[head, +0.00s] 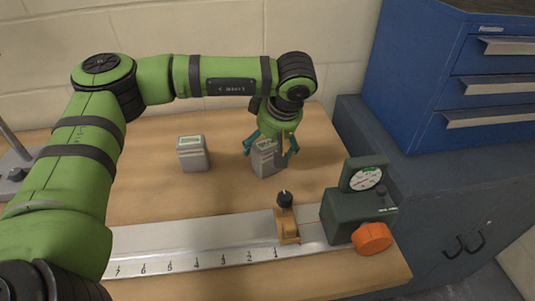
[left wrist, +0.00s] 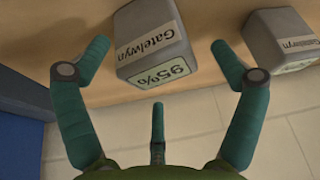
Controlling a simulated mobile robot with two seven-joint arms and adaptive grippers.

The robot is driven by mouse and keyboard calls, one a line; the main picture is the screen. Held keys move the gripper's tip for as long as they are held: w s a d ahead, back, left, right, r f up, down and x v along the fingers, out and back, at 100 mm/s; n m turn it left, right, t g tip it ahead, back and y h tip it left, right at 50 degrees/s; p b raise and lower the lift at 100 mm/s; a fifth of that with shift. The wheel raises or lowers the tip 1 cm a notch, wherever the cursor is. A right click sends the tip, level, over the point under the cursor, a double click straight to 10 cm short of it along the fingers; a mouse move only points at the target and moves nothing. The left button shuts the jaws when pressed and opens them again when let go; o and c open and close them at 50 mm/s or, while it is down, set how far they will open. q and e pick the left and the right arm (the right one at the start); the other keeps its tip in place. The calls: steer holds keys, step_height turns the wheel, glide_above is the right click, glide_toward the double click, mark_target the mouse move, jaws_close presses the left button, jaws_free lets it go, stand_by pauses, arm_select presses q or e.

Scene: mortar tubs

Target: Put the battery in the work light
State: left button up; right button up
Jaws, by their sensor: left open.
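Two grey battery blocks stand upright on the wooden table. The right one (head: 267,161) is among the spread teal fingers of my left gripper (head: 271,147), which is open and pointing down. In the left wrist view this battery (left wrist: 150,45) reads "Gatelwyn" and "95%" and sits ahead between the open fingers (left wrist: 158,62); I cannot tell whether any finger touches it. The second battery (head: 193,154) stands apart to the left; its display is too small to read, and it also shows in the wrist view (left wrist: 281,38). I see no work light. My right gripper is out of view.
A metal rail (head: 190,243) with a number scale runs along the table's front. It carries a brass slider with a black knob (head: 286,222) and a dark green gauge unit (head: 345,212) with an orange knob (head: 373,238). A blue drawer cabinet (head: 420,80) stands right; a wall is behind.

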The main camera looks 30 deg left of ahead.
arm_select(q)
steer(key=c, duration=1.9)
steer(key=shift+o, duration=0.2)
steer(key=shift+r, duration=0.1)
